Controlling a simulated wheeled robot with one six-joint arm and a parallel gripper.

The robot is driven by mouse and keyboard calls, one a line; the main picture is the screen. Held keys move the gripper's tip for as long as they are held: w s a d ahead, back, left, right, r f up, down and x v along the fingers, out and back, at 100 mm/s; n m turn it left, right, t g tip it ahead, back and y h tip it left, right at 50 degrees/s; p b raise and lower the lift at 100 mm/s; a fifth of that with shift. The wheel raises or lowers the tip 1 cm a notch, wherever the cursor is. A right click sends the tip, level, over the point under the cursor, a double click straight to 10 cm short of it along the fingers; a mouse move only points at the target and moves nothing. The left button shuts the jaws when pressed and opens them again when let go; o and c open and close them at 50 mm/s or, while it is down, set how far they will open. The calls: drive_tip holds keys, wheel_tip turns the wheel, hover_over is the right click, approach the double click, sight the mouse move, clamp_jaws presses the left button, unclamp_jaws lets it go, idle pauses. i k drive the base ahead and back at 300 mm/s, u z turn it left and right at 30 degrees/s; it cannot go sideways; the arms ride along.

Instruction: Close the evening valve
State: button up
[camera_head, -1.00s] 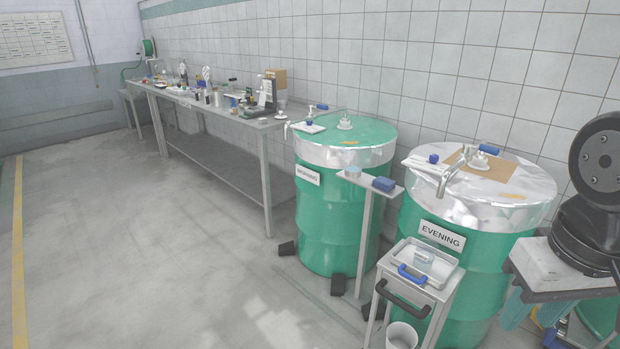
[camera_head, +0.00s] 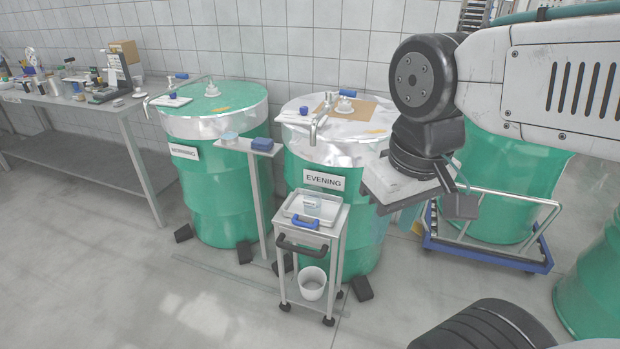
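The evening drum (camera_head: 347,165) is green with a silvery wrapped top and an EVENING label (camera_head: 324,180). Its metal tap (camera_head: 316,126) has a bent spout hanging over the front rim, above a small trolley. A blue handle (camera_head: 352,93) shows at the back of the drum top; I cannot tell its exact link to the tap or whether the valve is open. A clear cup (camera_head: 312,204) stands in the trolley's tray (camera_head: 293,209), under the spout. My gripper (camera_head: 460,205) is to the right of the drum, apart from the tap. Its fingers are only partly visible.
The morning drum (camera_head: 220,180) stands left, with a blue-topped post stand (camera_head: 252,170) between the drums. The trolley (camera_head: 338,235) with a white bucket (camera_head: 312,284) stands in front. A drum on a blue dolly (camera_head: 487,251) is at right. Front-left floor is clear.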

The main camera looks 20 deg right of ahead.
sight(351, 94)
drive_tip(key=u, duration=0.15)
drive_tip(key=k, duration=0.45)
drive_tip(key=z, duration=1.1)
drive_tip(key=i, duration=1.15)
drive_tip(key=u, duration=0.85)
drive_tip(key=i, duration=0.35)
drive_tip(key=u, duration=0.35)
